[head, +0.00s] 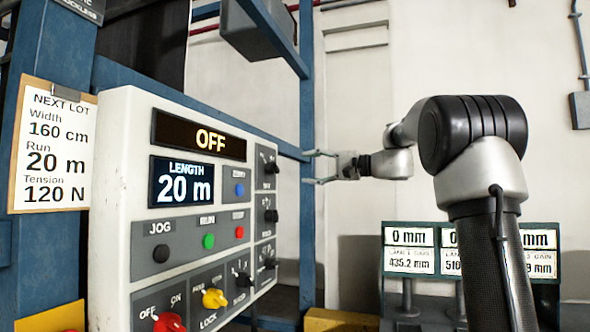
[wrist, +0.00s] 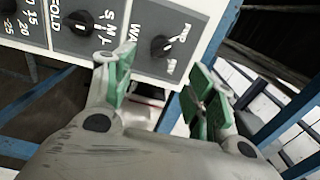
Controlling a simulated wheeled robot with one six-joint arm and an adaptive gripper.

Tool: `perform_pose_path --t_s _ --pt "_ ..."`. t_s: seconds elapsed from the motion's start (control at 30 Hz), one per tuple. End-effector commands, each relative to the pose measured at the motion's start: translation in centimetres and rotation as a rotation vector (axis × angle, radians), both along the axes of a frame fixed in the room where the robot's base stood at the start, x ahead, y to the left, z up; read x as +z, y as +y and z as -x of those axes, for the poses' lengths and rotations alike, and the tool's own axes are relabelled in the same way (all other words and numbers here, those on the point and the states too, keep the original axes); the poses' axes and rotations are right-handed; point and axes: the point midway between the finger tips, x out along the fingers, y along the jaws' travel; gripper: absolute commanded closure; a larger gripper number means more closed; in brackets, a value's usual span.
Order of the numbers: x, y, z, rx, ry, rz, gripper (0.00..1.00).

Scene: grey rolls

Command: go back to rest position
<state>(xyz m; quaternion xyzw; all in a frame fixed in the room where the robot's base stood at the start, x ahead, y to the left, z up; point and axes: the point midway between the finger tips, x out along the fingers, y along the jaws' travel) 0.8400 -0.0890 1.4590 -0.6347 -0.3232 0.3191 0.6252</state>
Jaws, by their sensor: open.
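My gripper (head: 312,167) is open and empty, held out to the left at the end of my arm in the head view. Its two green-padded fingers (wrist: 165,98) stand apart in the wrist view. The white control panel (head: 122,215) is to its left in the head view. In the wrist view the panel's lower dark knob (wrist: 163,47) lies just beyond the fingers; I cannot tell the exact gap. The panel's display (head: 200,139) reads OFF, and the length screen (head: 181,183) reads 20 m.
A blue steel frame (head: 306,80) stands behind the panel and close to my gripper. Small readout displays (head: 409,248) stand at the lower right, partly behind my arm. A NEXT LOT sheet (head: 52,150) hangs at the left. The pale wall behind my arm is mostly bare.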

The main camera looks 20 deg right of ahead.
Motion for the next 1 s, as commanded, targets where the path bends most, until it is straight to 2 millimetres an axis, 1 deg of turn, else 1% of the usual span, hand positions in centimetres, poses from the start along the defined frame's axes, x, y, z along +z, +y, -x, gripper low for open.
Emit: perform_pose_path --t_s 0.03,0.17,0.67,0.73,0.77,0.83,0.87,0.9,0.97,1.0 --pt "0.0 -0.5 0.3 -0.002 0.000 0.000 0.45" --pt "0.0 -1.1 0.8 0.000 0.000 0.000 0.45" --pt "0.0 -1.2 0.7 -0.005 -0.002 0.002 0.45" --pt "-0.8 -1.8 0.3 -0.030 0.009 0.033 0.45" --pt "-1.7 -2.1 0.2 -0.041 0.024 0.052 0.45" --pt "-4.8 -3.1 0.1 -0.069 0.084 0.105 0.45" --pt "-6.6 -3.6 0.1 -0.082 0.117 0.134 0.45" --pt "-9.3 -4.3 0.5 -0.099 0.168 0.180 0.45" --pt "-13.5 -5.4 2.4 -0.123 0.251 0.278 0.45" --pt "-16.4 -5.8 4.2 -0.132 0.305 0.357 0.45"
